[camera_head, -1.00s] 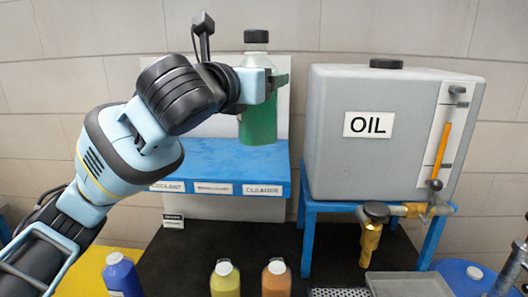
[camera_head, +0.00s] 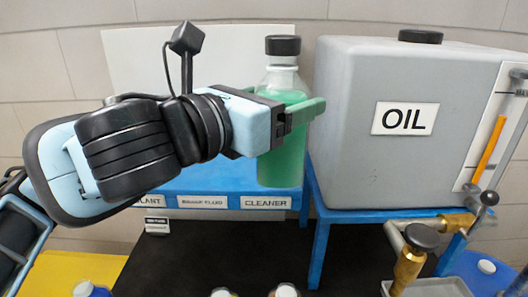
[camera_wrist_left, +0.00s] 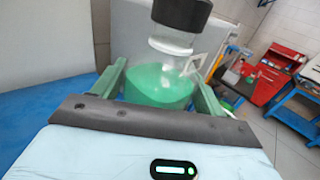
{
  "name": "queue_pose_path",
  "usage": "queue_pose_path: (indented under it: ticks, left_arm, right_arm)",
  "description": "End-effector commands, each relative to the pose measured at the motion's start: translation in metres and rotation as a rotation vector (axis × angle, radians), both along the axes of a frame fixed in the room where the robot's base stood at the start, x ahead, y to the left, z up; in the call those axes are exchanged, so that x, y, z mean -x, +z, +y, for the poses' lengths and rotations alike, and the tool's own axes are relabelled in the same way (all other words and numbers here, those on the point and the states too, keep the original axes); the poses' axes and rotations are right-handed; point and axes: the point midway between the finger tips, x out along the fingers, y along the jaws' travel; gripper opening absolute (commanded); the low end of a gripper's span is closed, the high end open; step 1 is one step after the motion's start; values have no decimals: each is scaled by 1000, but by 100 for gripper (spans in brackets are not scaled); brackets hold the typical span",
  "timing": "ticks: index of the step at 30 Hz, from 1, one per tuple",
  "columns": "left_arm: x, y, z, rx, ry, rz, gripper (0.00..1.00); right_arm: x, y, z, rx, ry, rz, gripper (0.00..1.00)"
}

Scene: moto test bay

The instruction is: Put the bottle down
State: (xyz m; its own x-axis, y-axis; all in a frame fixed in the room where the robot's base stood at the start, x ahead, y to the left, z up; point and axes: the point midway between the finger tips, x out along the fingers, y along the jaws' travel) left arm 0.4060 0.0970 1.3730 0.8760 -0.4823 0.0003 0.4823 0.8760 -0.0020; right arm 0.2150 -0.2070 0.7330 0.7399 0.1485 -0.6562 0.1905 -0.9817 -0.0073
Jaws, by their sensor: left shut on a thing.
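The bottle (camera_head: 281,150) is clear with green liquid and a black cap. My left gripper (camera_head: 305,112) is shut on it around its upper body and holds it upright. In the left wrist view the bottle (camera_wrist_left: 160,84) sits between the two green fingers. In the head view the bottle is in front of the right end of the blue shelf (camera_head: 200,181), above the CLEANER label (camera_head: 265,202). I cannot tell whether its base touches the shelf. My right gripper is not in view.
A grey OIL tank (camera_head: 365,150) on a blue stand is close to the right of the bottle. A brass valve (camera_head: 410,262) hangs below it. Tops of several bottles show at the bottom edge. The shelf's left part is largely hidden by my arm.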

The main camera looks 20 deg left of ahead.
Motion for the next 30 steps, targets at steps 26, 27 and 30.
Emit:
queue_pose_path:
  ticks: [26, 27, 30]
  left_arm:
    - [-122, -12, 53, 3, 2, -2, 31]
    - [-128, -12, 56, 4, 1, -3, 31]
    - [-139, -13, 60, 3, 0, -4, 31]
  right_arm:
    - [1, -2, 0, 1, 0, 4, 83]
    - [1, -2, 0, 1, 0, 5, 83]
    - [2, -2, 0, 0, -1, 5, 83]
